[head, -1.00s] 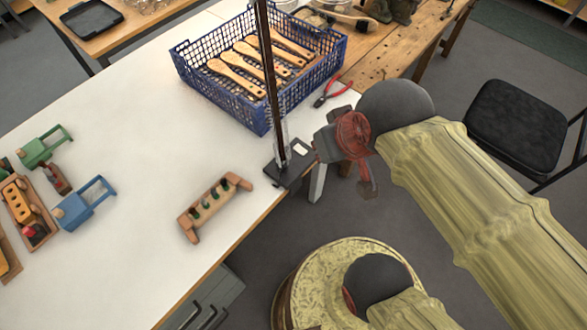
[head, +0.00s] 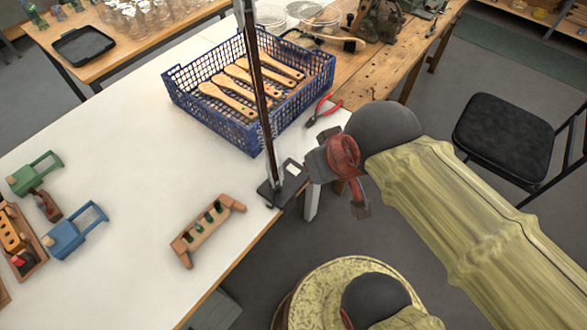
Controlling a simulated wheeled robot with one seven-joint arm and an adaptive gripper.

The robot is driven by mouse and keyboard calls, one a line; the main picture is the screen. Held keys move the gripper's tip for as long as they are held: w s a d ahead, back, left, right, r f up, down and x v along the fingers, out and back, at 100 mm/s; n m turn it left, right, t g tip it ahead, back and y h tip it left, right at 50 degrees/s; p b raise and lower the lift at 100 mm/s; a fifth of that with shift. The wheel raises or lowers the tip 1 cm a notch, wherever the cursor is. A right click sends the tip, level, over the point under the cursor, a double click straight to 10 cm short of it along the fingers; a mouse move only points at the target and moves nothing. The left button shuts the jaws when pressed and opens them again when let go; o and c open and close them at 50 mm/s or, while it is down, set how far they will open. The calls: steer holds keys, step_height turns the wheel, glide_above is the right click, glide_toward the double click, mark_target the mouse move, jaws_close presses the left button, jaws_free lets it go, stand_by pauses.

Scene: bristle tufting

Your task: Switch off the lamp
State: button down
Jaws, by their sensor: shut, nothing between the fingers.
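The lamp's dark base (head: 284,186) stands at the right edge of the white table, with a small pale patch on its top that may be the switch. Its dark post (head: 256,85) rises past the top of the view, so the lamp head is out of sight and I cannot tell whether it is lit. My gripper (head: 360,209), red and dark grey, is to the right of the base, beyond the table edge and apart from the lamp. It is shut and empty. The fingers are small and partly hidden by the wrist.
A blue crate (head: 176,97) holding several wooden brush handles stands behind the post. Red pliers (head: 322,112) lie right of it. A black chair (head: 505,130) stands at right; the white table's (head: 130,170) middle is clear.

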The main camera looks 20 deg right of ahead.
steer(key=shift+r, duration=0.1)
steer(key=w+d+f+n+g+p, duration=0.2)
steer(key=w+f+n+p, duration=0.2)
steer(key=w+f+n, duration=0.3)
steer(key=w+d+f+n+g+p, duration=0.2)
steer(key=w+f+n+p, duration=0.3)
steer(key=w+n, duration=0.7)
step_height(320, 180, down, 2)
steer(key=d+n, duration=0.1)
steer(key=n, duration=0.3)
steer(key=shift+w+d+f+n+y+p, duration=0.15)
steer(key=shift+w+f+n+y+p, duration=0.05)
steer(key=shift+w+n+y+p, duration=0.15)
